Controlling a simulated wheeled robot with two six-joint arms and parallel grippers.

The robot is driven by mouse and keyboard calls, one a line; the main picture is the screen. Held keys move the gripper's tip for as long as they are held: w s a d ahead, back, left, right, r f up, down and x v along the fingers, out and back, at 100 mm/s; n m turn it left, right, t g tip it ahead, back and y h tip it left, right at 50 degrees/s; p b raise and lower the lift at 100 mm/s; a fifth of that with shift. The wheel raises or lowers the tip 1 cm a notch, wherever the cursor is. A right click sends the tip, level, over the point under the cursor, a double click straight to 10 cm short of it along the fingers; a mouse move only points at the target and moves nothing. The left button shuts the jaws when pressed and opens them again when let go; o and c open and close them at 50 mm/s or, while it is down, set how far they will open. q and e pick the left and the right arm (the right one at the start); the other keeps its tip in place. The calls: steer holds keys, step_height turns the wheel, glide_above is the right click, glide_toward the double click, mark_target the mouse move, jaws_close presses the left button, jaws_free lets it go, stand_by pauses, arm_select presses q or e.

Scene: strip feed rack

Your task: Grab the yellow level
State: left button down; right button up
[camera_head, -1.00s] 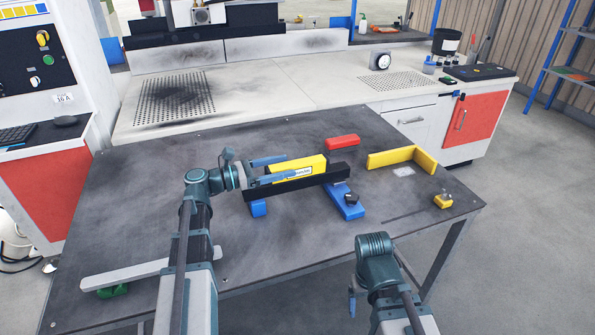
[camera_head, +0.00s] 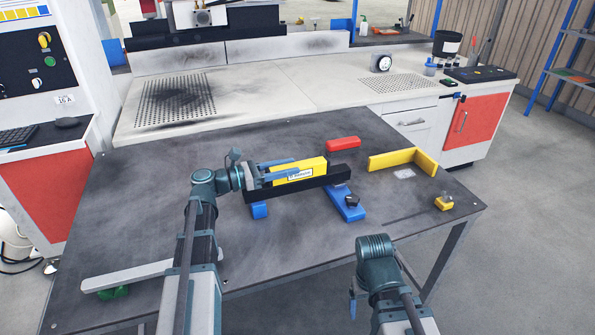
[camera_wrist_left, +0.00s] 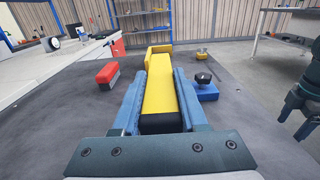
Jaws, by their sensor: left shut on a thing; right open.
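The yellow level (camera_head: 308,168) is a long yellow block with a white label, lying along the black bar (camera_head: 300,184) in the head view. My left gripper (camera_head: 284,171) is shut on the yellow level, with its blue fingers along the level's two long sides. In the left wrist view, the yellow level (camera_wrist_left: 160,92) runs forward between the fingers of my left gripper (camera_wrist_left: 158,97). I cannot tell whether the level touches the bar below it. My right gripper (camera_head: 352,303) hangs open at the front edge of the table, partly hidden by its own wrist.
Blue supports (camera_head: 345,204) hold the black bar on the dark table (camera_head: 190,150). A red block (camera_head: 343,144) lies behind it, a yellow angled piece (camera_head: 400,158) to the right. A yellow knobbed block (camera_head: 444,203) sits near the right edge. The front middle of the table is clear.

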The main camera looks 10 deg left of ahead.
arm_select(q)
steer(key=shift+r+p, duration=0.85)
steer(key=shift+s+r+p, duration=0.25)
steer(key=shift+r+p, duration=0.35)
steer(key=shift+s+r+p, duration=0.2)
steer(key=shift+r+p, duration=0.35)
steer(key=s+a+r+p, duration=0.1)
steer(key=s+a, duration=0.1)
steer(key=s, duration=1.3)
steer(key=shift+a, duration=0.25)
arm_select(e)
step_height(320, 180, up, 5)
steer(key=shift+c, duration=0.2)
